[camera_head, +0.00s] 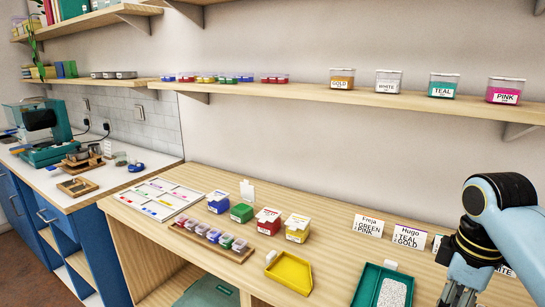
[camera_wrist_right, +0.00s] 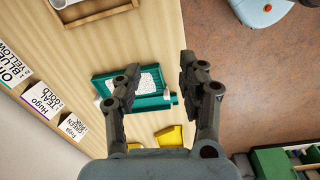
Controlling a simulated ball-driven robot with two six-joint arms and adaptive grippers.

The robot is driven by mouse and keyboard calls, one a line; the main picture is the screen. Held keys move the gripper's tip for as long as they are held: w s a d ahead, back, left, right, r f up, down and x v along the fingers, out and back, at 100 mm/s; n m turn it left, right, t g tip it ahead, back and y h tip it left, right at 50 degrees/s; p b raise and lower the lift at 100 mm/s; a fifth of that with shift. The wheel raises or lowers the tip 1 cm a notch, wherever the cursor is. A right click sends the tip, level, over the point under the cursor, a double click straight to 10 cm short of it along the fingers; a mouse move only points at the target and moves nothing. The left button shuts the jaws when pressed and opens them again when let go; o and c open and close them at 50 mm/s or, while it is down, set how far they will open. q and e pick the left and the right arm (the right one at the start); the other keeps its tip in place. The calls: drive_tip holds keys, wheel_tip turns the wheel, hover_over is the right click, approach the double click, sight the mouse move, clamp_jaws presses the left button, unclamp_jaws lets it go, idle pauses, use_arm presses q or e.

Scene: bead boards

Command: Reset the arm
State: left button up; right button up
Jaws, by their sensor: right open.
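My right arm comes in from the right in the head view, its wrist bent down. My right gripper (camera_head: 460,292) is over the front right of the wooden counter (camera_head: 335,232), beside the teal tray (camera_head: 363,283), its tips near the bottom edge. In the right wrist view, my right gripper (camera_wrist_right: 158,72) has its two dark fingers spread, with nothing between them. The teal tray (camera_wrist_right: 102,93), holding a white board (camera_wrist_right: 148,80), lies below, partly hidden by a finger. My left gripper is not in view.
A yellow tray (camera_head: 290,271) and several lidded boxes, including a red one (camera_head: 267,222), stand left of the teal tray. Name cards (camera_head: 368,227) stand behind. A shelf (camera_head: 300,102) with labelled jars runs above. A wooden tray (camera_wrist_right: 90,10) shows in the wrist view.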

drive_tip(key=s+a+r+m+t, duration=0.15)
drive_tip(key=s+m, duration=0.25)
drive_tip(key=s, duration=0.6)
drive_tip(key=s+a+r+m+t, duration=0.15)
drive_tip(key=s+m, duration=0.25)
drive_tip(key=s, duration=0.7)
drive_tip(key=s+d+f+g+b, duration=0.15)
drive_tip(key=f+b, duration=0.35)
drive_tip(key=f, duration=1.5)
drive_tip(key=s+d+f+b, duration=0.15)
drive_tip(key=f+b, duration=0.35)
drive_tip(key=f, duration=1.4)
use_arm(q)
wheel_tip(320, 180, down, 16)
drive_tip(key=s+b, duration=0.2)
drive_tip(key=b, duration=0.3)
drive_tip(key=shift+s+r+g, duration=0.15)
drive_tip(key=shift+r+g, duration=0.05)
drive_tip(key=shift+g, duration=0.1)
use_arm(e)
drive_tip(key=s+f+m+g, duration=0.1)
drive_tip(key=s+f, duration=1.6)
drive_tip(key=f, duration=0.2)
drive_tip(key=shift+s+f+h, duration=0.2)
drive_tip(key=shift+h, duration=0.1)
drive_tip(key=shift+d, duration=0.1)
